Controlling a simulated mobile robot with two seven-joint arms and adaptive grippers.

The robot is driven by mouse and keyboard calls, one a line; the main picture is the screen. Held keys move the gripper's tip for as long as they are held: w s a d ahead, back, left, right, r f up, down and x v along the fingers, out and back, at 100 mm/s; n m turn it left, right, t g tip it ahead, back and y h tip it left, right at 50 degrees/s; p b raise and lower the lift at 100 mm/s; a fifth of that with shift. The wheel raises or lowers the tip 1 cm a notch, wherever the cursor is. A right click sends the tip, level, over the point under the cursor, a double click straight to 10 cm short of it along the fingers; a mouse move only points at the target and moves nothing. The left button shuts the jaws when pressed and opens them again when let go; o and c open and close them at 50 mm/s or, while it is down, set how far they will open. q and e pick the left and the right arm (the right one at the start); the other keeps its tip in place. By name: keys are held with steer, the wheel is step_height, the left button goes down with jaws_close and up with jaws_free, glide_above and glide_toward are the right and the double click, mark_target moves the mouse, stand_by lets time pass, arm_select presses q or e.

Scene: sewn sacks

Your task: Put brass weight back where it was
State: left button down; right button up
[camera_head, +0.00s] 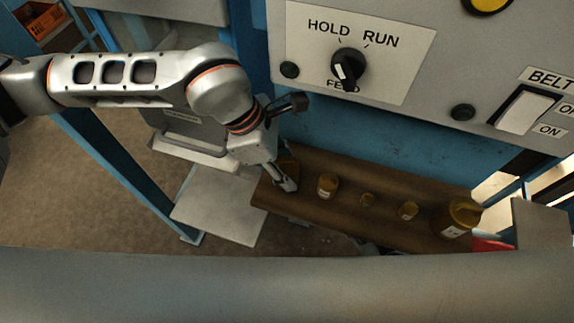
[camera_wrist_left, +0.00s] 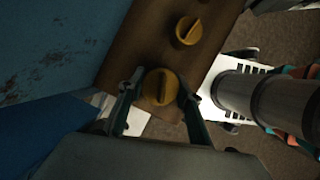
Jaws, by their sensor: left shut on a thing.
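The brass weight (camera_wrist_left: 160,86) sits between the fingers of my left gripper (camera_wrist_left: 158,98) in the left wrist view. In the head view the left gripper (camera_head: 287,178) reaches down to the left end of a brown wooden shelf (camera_head: 306,160). It is shut on the weight, which is mostly hidden behind the fingers there. I cannot tell whether the weight touches the shelf. A similar brass weight (camera_head: 327,187) with a pale label stands just right of the gripper and also shows in the left wrist view (camera_wrist_left: 188,30). My right gripper is not in view.
More brass weights stand along the shelf: a tiny one (camera_head: 367,200), a small one (camera_head: 408,211) and a large one (camera_head: 461,217) at the right end. A control panel with a HOLD/RUN/FEED knob (camera_head: 348,68) and a BELT switch (camera_head: 524,112) is above. A grey plate (camera_head: 220,205) lies left.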

arm_select(q)
steer(key=shift+d+r, duration=0.1)
steer(key=c, duration=1.4)
jaws_free()
steer(key=shift+f, duration=0.2)
